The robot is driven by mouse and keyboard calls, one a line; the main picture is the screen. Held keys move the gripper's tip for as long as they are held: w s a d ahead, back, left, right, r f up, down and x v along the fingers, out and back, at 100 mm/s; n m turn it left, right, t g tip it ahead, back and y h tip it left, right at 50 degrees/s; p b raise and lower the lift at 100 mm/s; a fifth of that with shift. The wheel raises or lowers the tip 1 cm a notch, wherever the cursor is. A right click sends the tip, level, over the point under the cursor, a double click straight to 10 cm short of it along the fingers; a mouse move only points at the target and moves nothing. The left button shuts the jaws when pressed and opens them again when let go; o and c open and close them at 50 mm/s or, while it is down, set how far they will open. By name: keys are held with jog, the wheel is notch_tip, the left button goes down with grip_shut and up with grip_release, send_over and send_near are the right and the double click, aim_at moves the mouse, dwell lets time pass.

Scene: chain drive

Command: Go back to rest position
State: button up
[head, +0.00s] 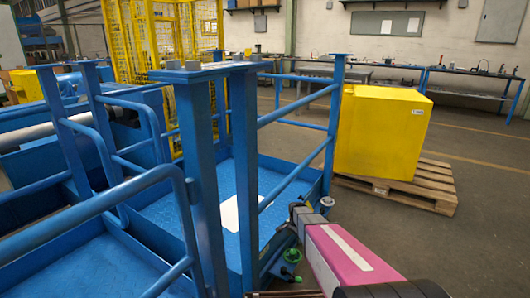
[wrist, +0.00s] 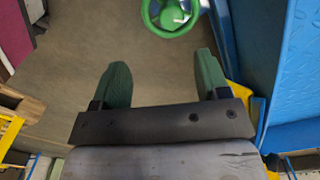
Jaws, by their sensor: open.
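My gripper (wrist: 162,78) shows in the wrist view with its two dark green fingers wide apart. Nothing is between them; only the brown-grey floor shows through the gap. A green handwheel (wrist: 172,14) is beyond the fingertips at the top of the wrist view, apart from them. In the head view, my pink arm link (head: 348,256) reaches in from the bottom right, beside the blue platform. The fingers cannot be made out clearly there. Small green parts (head: 291,256) show at the platform's near right corner.
The blue railed platform (head: 180,212) fills the left and middle, with upright posts near my arm. A yellow block (head: 380,132) sits on a wooden pallet (head: 428,186) at right. Workbenches (head: 470,96) line the back wall. Open floor lies at far right.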

jog(key=s+r+n, duration=1.1)
jog(key=s+r, duration=1)
jog(key=s, duration=0.1)
jog(key=shift+s+f, duration=0.1)
